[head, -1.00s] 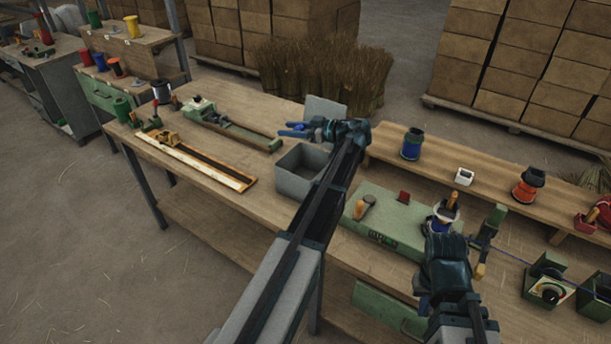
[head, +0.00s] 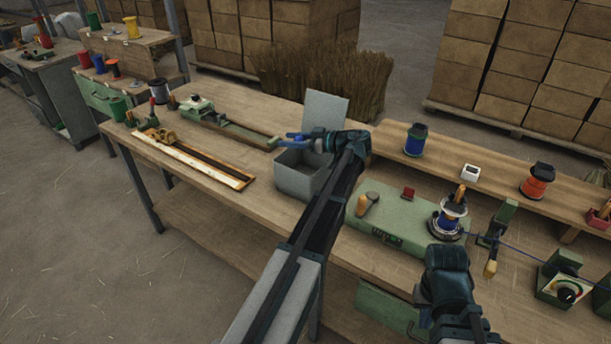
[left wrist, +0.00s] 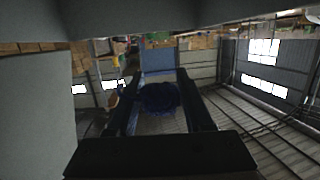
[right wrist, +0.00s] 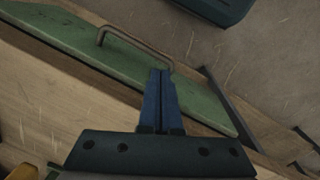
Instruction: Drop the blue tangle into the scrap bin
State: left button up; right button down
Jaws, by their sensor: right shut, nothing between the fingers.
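The blue tangle (left wrist: 160,97) shows as a dark blue bundle between the fingers of my left gripper (left wrist: 160,92) in the left wrist view. In the head view my left gripper (head: 288,140) is at the scrap bin's mouth and hides part of it. The scrap bin (head: 296,180) is a grey open box on the bench, with an upright grey panel (head: 326,108) behind it. My right gripper (right wrist: 160,75) is shut and empty in the right wrist view, beside the bench's green front. In the head view its fingers are mostly hidden by the wrist.
A green winding machine (head: 385,215) with a spool (head: 448,220) stands right of the bin. A shelf holds a blue spool (head: 415,140) and an orange spool (head: 536,180). A long wooden fixture (head: 195,160) lies left of the bin.

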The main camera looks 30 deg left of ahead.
pick_arm(q)
jog(key=o, duration=0.5)
jog(key=shift+o, duration=0.2)
jog(key=p+v, duration=0.2)
jog(key=v, duration=1.1)
jog(key=shift+d+p, duration=0.35)
jog(key=shift+d, duration=0.05)
pick_arm(e)
notch_tip(320, 180, up, 3)
jog(key=shift+f, duration=0.15)
